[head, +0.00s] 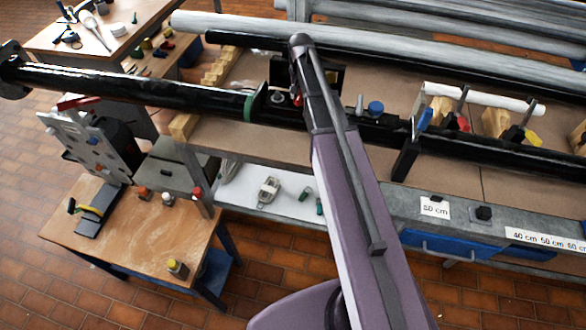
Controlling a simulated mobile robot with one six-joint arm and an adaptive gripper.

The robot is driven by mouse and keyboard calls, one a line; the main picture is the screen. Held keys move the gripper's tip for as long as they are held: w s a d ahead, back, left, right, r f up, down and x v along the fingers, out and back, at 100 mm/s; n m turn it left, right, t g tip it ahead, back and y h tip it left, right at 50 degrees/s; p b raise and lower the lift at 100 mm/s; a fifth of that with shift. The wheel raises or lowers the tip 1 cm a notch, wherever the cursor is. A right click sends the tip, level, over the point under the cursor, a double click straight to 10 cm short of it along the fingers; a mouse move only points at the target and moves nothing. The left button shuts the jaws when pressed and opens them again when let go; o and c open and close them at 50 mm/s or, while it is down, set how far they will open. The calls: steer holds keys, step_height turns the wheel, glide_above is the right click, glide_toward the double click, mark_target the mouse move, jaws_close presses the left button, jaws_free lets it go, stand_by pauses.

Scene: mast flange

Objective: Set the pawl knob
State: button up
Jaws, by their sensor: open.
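A long black mast tube (150,90) lies across the bench, with a green ring (248,107) and a flange plate on it. Beside the plate, a small red part (297,100) and a pale round part (277,97) show partly, close to my arm. A blue knob (375,107) and a small grey pin (360,104) stand on the mast just right of my arm. I cannot tell which of these is the pawl knob. My arm reaches from the bottom up over the mast and hides part of it.
Wooden blocks hold a white tube (480,98) at right, near blue, red and yellow handles. Grey pipes (400,38) lie behind. A small wooden table (140,235) stands at front left with bottles and a tool. A lower white shelf (285,205) holds small tools.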

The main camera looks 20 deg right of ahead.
mark_target(299, 96)
steer(key=n, duration=0.3)
steer(key=shift+n, duration=0.4)
steer(key=n, duration=0.3)
steer(key=shift+n, duration=0.3)
step_height(299, 96, up, 14)
steer(key=p, duration=1.4)
steer(key=s+a+f+b, duration=0.3)
steer(key=s+f+b, duration=0.4)
steer(key=f+b, duration=0.3)
steer(key=s+a+f+m+b, duration=0.1)
steer(key=s+a+f+b, duration=0.1)
steer(key=s+f+b, duration=0.5)
steer(key=s+a+f+m+b, duration=0.1)
steer(key=s+a+f+b, duration=0.2)
steer(key=s+f+b, duration=0.4)
step_height(299, 96, down, 6)
steer(key=b, duration=0.6)
steer(key=shift+a+f, duration=0.2)
steer(key=shift+a, duration=0.15)
steer(key=shift+s, duration=0.1)
steer(key=r+p, duration=0.2)
steer(key=s+r+p, duration=0.1)
steer(key=r+p, duration=0.2)
steer(key=shift+r, duration=0.2)
